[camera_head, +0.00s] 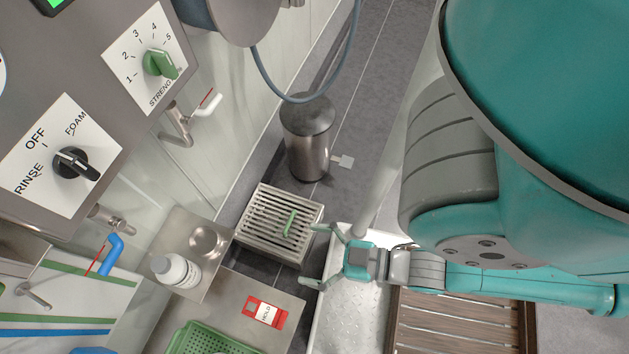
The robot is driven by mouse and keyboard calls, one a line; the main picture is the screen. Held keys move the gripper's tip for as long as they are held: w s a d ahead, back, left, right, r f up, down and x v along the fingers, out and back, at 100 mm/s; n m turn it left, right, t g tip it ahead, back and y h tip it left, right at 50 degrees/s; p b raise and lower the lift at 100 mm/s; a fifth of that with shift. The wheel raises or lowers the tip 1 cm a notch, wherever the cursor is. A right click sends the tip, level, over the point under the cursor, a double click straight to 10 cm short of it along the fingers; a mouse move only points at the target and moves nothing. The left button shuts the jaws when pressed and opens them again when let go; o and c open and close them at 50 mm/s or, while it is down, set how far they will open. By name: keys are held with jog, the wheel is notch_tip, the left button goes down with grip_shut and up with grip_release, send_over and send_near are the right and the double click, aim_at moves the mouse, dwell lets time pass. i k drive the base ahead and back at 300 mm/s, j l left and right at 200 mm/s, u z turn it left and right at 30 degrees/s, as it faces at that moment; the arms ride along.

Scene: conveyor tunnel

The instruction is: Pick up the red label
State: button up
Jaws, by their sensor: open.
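The red label (279,319) has a white panel reading "HOLD". It lies flat on a grey metal counter (226,297) at the bottom centre. My gripper (309,256) is above and to the right of the label in the picture, with its two teal fingers spread apart. Nothing is between the fingers, and they do not appear to touch the label. The height of the fingers over the counter is hard to tell.
A green basket (205,340) lies left of the label. A white bottle (178,271) stands behind it on a steel ledge. A slatted metal box (262,245) with a green handle is beyond the counter. A white tray (345,322) is to the right. A steel bin (307,150) stands farther back.

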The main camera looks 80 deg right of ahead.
aim_at(273, 316)
jog(key=k+u, duration=0.1)
jog(key=k, duration=0.4)
jog(key=k+j, duration=0.15)
jog(key=k, duration=0.35)
jog(key=k+j+u, duration=0.15)
jog(key=k, duration=0.35)
jog(key=i+j+u, duration=0.35)
jog(key=i, duration=0.35)
jog(key=i+j+u, duration=0.2)
jog(key=i+j, duration=0.1)
jog(key=i, duration=0.05)
